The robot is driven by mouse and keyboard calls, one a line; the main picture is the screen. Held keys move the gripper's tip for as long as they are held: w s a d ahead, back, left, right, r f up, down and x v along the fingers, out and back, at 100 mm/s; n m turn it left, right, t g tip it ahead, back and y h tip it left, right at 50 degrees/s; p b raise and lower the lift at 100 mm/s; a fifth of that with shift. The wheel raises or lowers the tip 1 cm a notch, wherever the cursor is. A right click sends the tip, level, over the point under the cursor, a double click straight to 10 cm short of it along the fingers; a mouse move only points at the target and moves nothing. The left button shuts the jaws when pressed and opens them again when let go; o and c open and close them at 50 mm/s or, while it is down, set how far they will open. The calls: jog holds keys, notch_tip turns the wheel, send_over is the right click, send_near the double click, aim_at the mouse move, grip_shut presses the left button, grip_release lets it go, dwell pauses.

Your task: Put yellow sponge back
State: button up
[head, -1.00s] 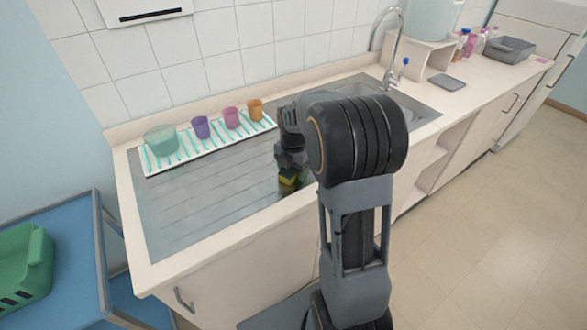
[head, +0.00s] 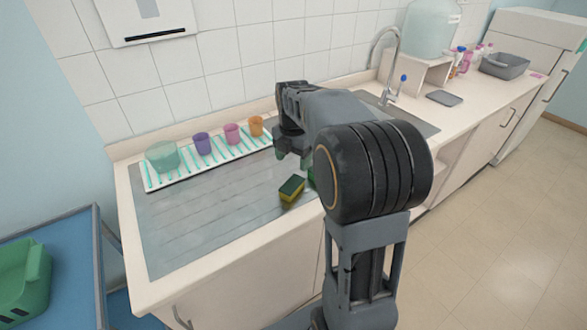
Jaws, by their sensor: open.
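The yellow sponge (head: 292,189), with a dark green top layer, lies on the grey metal drainboard (head: 215,215) near its front edge. My gripper (head: 280,154) is open and empty, above the drainboard, behind and a little left of the sponge in the picture. It is apart from the sponge. A small green thing (head: 311,177) shows just right of the sponge, mostly hidden behind my arm. The sink basin is largely hidden by my arm.
A tap (head: 388,70) stands right. The drainboard's left part is clear.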

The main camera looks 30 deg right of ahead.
jog(key=s+a+f+m+t, duration=0.1)
jog(key=s+a+m, duration=0.4)
jog(key=s+m, duration=0.3)
jog(key=s+a+f+m+t, duration=0.1)
jog(key=s+a+m, duration=0.4)
jog(key=m, duration=1)
jog(key=shift+s+f+m+t, duration=0.15)
jog(key=shift+s+m+t, duration=0.45)
jog(key=shift+s, duration=1.05)
